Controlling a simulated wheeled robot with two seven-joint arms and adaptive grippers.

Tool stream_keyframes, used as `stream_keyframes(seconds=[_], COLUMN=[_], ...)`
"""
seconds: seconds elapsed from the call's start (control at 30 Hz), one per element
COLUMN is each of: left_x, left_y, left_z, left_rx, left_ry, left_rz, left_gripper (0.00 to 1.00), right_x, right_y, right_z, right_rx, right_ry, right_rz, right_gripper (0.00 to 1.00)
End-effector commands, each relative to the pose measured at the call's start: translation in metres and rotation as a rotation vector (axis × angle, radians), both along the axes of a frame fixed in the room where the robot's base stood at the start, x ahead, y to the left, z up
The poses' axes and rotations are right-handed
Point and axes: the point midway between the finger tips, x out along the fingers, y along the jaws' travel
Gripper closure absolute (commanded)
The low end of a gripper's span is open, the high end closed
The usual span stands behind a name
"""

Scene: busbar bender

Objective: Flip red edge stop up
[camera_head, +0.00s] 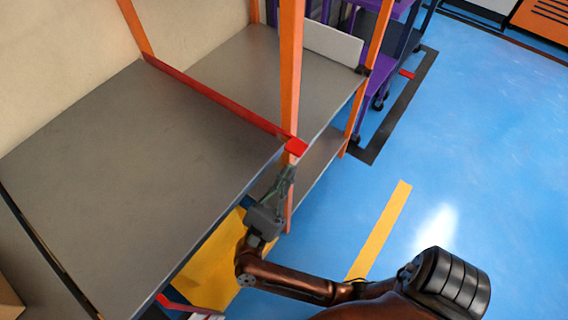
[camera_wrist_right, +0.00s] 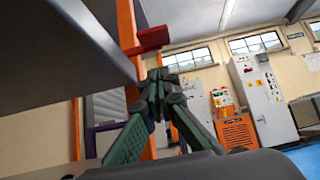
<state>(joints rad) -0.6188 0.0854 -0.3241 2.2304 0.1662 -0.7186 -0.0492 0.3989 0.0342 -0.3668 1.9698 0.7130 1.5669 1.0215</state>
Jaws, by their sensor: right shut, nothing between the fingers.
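A small red edge stop (camera_head: 296,147) sits at the front edge of the grey shelf (camera_head: 120,150), beside the orange post (camera_head: 291,70). In the right wrist view the red stop (camera_wrist_right: 153,39) juts out from the orange post, above the fingertips. My right gripper (camera_head: 290,168) is just below the red stop in the head view, pointing up towards it. Its fingers are shut and empty in the wrist view (camera_wrist_right: 160,76). A small gap shows between fingertips and stop in the wrist view. My left gripper is not in view.
A red crossbar (camera_head: 215,100) runs across the shelf to the post. Another small red piece (camera_head: 407,73) shows near the purple rack (camera_head: 368,95). A reddish piece (camera_head: 178,303) is at the lower left. Blue floor (camera_head: 490,190) lies open to the right.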

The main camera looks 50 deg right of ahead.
Motion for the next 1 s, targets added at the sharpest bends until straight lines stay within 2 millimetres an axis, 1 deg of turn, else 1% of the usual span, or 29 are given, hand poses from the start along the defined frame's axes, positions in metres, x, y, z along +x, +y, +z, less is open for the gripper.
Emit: stream_keyframes(seconds=[0.03,0.07,0.2,0.4,0.6,1.0], left_x=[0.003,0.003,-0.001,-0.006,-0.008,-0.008], left_y=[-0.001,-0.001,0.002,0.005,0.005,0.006], left_z=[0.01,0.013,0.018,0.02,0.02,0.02], left_rx=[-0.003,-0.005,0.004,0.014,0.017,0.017], left_ry=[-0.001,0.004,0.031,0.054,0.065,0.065], left_rz=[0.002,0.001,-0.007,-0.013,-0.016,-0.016], left_gripper=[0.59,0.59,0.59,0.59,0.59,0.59], right_x=[0.0,-0.001,-0.003,-0.004,-0.006,-0.006], right_y=[0.01,0.015,0.035,0.056,0.064,0.064], right_z=[-0.003,-0.007,-0.028,-0.051,-0.059,-0.059], right_rx=[0.002,0.001,0.001,0.002,0.001,0.002], right_ry=[0.002,0.001,0.0,-0.001,-0.002,-0.001], right_rz=[0.003,0.004,0.003,0.003,0.002,0.001], right_gripper=[1.0,1.0,1.0,1.0,1.0,1.0])
